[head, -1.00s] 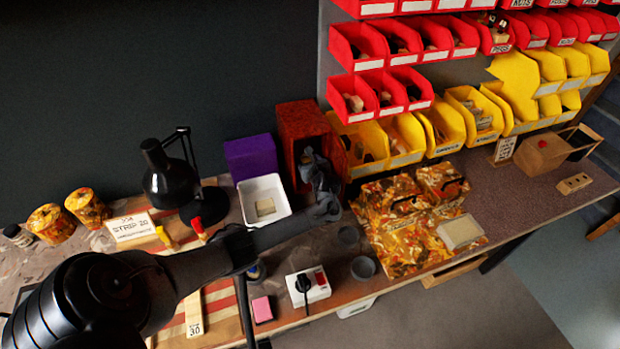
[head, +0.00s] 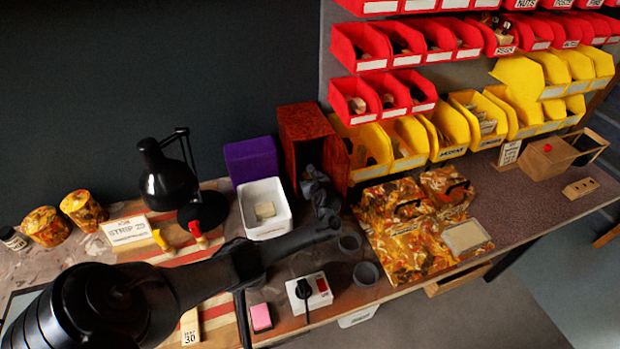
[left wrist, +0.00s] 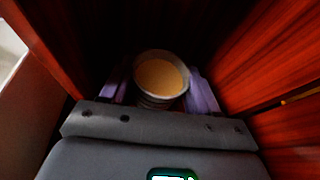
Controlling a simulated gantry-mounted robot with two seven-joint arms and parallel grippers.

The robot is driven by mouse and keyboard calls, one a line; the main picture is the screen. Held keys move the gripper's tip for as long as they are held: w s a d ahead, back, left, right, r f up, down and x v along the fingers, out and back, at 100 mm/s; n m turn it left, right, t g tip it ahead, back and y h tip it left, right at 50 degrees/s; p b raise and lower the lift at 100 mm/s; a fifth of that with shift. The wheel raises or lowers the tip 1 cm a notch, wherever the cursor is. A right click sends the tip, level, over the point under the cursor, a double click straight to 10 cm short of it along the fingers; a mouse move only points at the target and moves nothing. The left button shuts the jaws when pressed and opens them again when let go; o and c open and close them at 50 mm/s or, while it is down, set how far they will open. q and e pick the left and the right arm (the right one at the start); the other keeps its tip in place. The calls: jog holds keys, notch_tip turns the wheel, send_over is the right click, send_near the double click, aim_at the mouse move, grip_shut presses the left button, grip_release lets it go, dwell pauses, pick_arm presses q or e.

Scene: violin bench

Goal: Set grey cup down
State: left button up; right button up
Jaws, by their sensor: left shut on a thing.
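My left gripper (head: 316,187) reaches into the open front of a dark red wooden box (head: 303,125) at the back of the bench; its fingertips are hidden in the head view. In the left wrist view my left gripper (left wrist: 160,84) is shut on a round grey cup (left wrist: 155,100) with tan contents, one finger on each side. The cup is inside the box, between its red walls. I cannot tell whether its base touches the box floor. Two other grey cups, one farther back (head: 349,244) and one nearer (head: 366,274), stand on the bench. My right gripper is not in view.
A white tub (head: 284,223) and a purple box (head: 251,160) stand left of the red box. A black lamp (head: 168,180) is farther left. Patterned cases (head: 400,235) lie to the right. A white switch box (head: 318,293) sits near the front edge.

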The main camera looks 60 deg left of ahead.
pick_arm(q)
jog(key=o, duration=1)
jog(key=shift+r, duration=0.1)
jog(key=shift+d+r, duration=0.2)
jog(key=p+v, duration=0.6)
jog(key=v, duration=0.5)
jog(key=shift+d, duration=0.3)
jog(key=shift+r, duration=0.15)
